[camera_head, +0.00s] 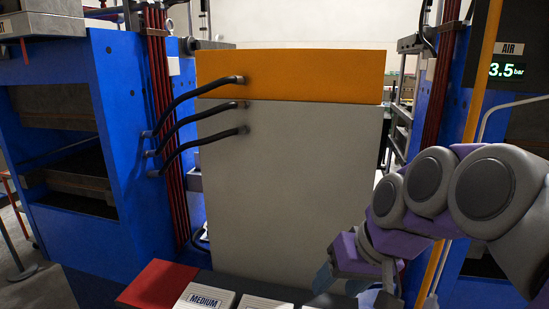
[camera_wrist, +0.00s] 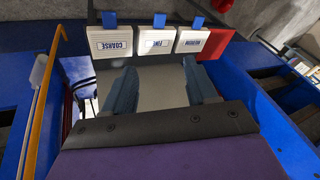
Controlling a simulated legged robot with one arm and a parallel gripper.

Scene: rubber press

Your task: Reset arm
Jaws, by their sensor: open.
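My gripper (camera_head: 345,287) is at the lower right of the head view, at the end of my grey and purple arm, pointing down and left. Its two blue fingers also show in the wrist view (camera_wrist: 161,90), spread apart with nothing between them. The gripper is open and empty. Beyond the fingertips in the wrist view are three pale blocks with blue tabs, labelled COARSE (camera_wrist: 114,46), FINE (camera_wrist: 156,43) and MEDIUM (camera_wrist: 194,42). The fingers look apart from them.
A grey cabinet with an orange top (camera_head: 290,75) stands upright behind the blocks. A red panel (camera_head: 157,284) lies beside MEDIUM. Blue presses (camera_head: 95,130) flank both sides. A yellow post (camera_head: 482,70) and an air display reading 3.5 bar (camera_head: 507,70) are at right.

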